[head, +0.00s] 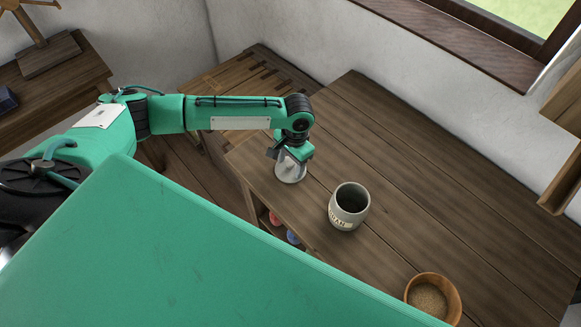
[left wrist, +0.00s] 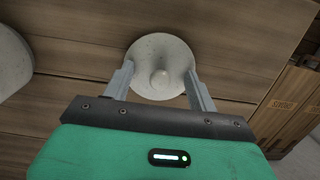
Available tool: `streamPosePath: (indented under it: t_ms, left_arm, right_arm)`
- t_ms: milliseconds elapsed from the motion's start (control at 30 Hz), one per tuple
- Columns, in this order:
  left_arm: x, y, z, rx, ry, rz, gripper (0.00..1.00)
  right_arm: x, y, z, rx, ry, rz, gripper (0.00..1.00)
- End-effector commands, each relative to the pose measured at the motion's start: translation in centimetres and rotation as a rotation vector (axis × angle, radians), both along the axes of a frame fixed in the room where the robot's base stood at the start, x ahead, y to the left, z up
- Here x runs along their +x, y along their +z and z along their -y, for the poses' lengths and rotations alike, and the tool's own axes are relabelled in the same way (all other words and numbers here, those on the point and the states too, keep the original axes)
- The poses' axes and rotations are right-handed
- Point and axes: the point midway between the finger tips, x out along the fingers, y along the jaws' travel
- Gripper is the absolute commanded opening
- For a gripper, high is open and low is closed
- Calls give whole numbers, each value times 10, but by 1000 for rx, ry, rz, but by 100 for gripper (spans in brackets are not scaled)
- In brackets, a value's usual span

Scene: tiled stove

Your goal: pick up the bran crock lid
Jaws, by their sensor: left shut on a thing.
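The bran crock lid (head: 291,172) is a pale grey disc with a round knob. In the left wrist view the lid (left wrist: 160,52) lies between the fingers of my left gripper (left wrist: 161,88). In the head view my left gripper (head: 288,157) points down over the lid near the table's left edge, shut on it. I cannot tell whether the lid touches the tabletop. The grey-green bran crock (head: 349,207) stands upright and open, to the right of the lid and apart from it. My right gripper is not in view.
A wooden bowl of brown grain (head: 430,298) stands at the table's front right. The wooden table (head: 430,190) is clear behind the crock. A slatted wooden surface (head: 245,80) adjoins it at the left. Small red and blue things (head: 291,236) show below the table edge.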

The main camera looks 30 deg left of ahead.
Motion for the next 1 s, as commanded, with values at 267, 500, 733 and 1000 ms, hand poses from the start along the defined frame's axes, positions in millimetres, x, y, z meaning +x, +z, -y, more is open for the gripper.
streamPosePath:
  t_ms: [267, 500, 733, 1000]
  left_arm:
    - [-5, -2, 0, 2, -3, -12, 26]
    - [-3, 30, 0, 1, -3, -6, 0]
    - [-1, 92, 0, -1, -2, -1, 0]
    - [-1, 159, 0, 1, -1, -2, 0]
  right_arm:
    - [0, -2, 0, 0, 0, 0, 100]
    - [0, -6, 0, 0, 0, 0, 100]
    - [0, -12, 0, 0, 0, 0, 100]
    - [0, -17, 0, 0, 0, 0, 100]
